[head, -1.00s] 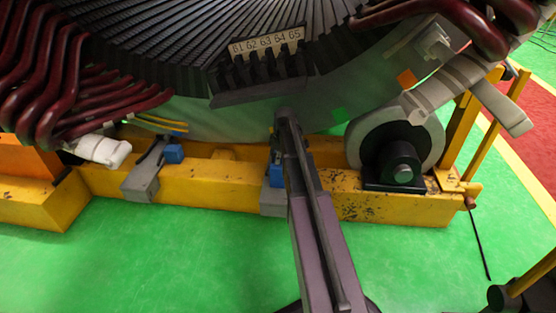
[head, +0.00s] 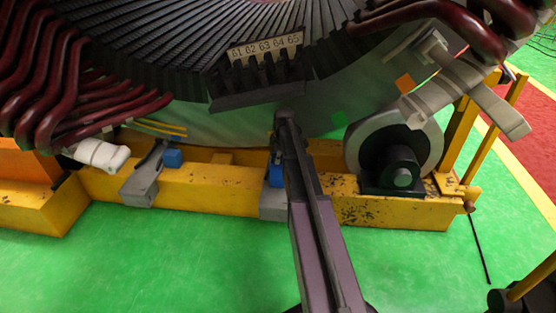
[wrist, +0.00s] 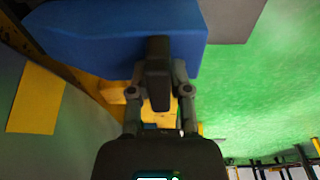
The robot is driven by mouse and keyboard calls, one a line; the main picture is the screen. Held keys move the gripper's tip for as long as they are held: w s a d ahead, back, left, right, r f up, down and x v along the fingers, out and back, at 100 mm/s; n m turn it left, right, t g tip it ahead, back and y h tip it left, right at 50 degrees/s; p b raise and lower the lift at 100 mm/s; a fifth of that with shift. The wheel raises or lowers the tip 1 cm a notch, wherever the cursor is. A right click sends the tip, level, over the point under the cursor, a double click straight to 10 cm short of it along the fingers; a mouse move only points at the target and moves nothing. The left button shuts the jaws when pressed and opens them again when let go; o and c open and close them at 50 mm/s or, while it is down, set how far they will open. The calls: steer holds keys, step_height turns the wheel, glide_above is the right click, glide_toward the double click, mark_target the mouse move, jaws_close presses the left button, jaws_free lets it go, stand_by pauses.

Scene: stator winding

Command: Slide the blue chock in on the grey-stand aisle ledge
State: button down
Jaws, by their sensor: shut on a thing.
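My gripper (wrist: 158,75) is shut on a blue chock (wrist: 95,35), a block with a tapered end at the left of the wrist view. In the head view my arm reaches up from the bottom, in front of the yellow beam. A small blue patch (head: 276,177) shows just left of the arm, above a grey stand (head: 272,202) on the beam. The arm hides the rest, and I cannot tell whether this patch is the held chock or whether it touches the ledge. Another blue block (head: 173,158) sits beside the left grey stand (head: 142,185).
The big stator (head: 235,120) with its numbered plate (head: 265,48) hangs over the yellow beam (head: 215,185). A roller (head: 400,172) stands right of the arm. Dark red coil ends (head: 40,90) crowd the left. The green floor in front is clear.

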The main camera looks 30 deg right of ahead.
steer(key=shift+w+d, duration=0.4)
steer(key=shift+w, duration=0.2)
steer(key=shift+w+d, duration=0.35)
steer(key=shift+w, duration=0.25)
steer(key=shift+c, duration=2.4)
jaws_free()
steer(key=shift+a, duration=0.1)
steer(key=shift+w+a, duration=0.1)
steer(key=shift+a, duration=0.15)
steer(key=s+a+r+m+g+h+p, duration=0.1)
steer(key=s+a+r+m+p, duration=0.5)
steer(key=s+a+r+p, duration=0.55)
steer(key=s+a+r+m+p, duration=0.5)
steer(key=s+a+r+p, duration=0.4)
steer(key=s+a, duration=0.55)
step_height(320, 180, up, 37)
steer(key=p, duration=3.6)
steer(key=shift+w+a+f+p, duration=0.15)
steer(key=shift+a+f+p, duration=0.05)
steer(key=shift+a+p, duration=0.15)
